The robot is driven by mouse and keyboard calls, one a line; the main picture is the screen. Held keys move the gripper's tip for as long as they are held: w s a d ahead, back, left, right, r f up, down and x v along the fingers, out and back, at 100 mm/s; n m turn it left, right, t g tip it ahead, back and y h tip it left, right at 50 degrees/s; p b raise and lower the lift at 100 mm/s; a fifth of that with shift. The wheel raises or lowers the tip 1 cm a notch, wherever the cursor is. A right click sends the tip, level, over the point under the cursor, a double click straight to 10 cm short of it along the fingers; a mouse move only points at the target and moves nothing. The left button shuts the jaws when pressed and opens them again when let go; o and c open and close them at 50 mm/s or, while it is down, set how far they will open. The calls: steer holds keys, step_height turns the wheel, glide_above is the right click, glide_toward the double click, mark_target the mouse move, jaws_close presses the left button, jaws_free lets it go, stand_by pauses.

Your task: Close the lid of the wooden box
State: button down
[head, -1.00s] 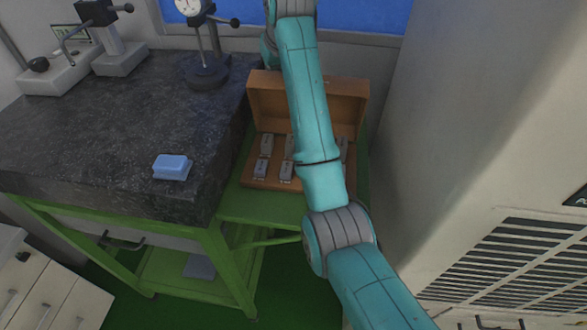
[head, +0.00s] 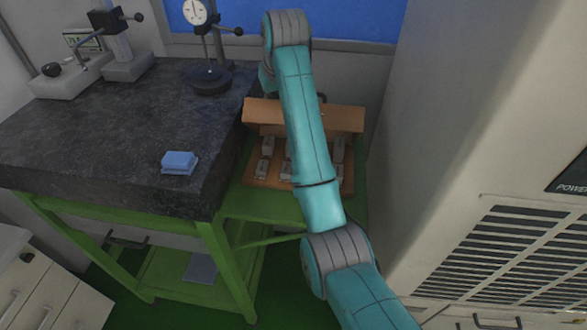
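The wooden box (head: 250,182) stands on a green stand, with its lid (head: 262,112) hinged at the back. The lid is partly lowered, tilting forward over the rear of the box, and the front stays uncovered. Several small grey metal blocks (head: 262,169) sit inside. My arm crosses in front of the box and lid and hides their middle. My gripper is mostly hidden behind my arm; a small dark part just right of the arm at the lid's upper edge may belong to it. Its fingers and any contact with the lid cannot be seen.
A dark stone table (head: 110,135) stands left of the box, holding a blue block (head: 179,162), a dial gauge stand (head: 210,78) and a grey instrument (head: 127,65). A large beige cabinet (head: 460,120) stands close on the right. A blue panel is behind.

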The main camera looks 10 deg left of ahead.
steer(key=shift+s+a+f, duration=0.1)
steer(key=shift+s+f, duration=0.05)
steer(key=shift+f, duration=0.3)
step_height(320, 180, up, 9)
stand_by(0.8)
stand_by(0.3)
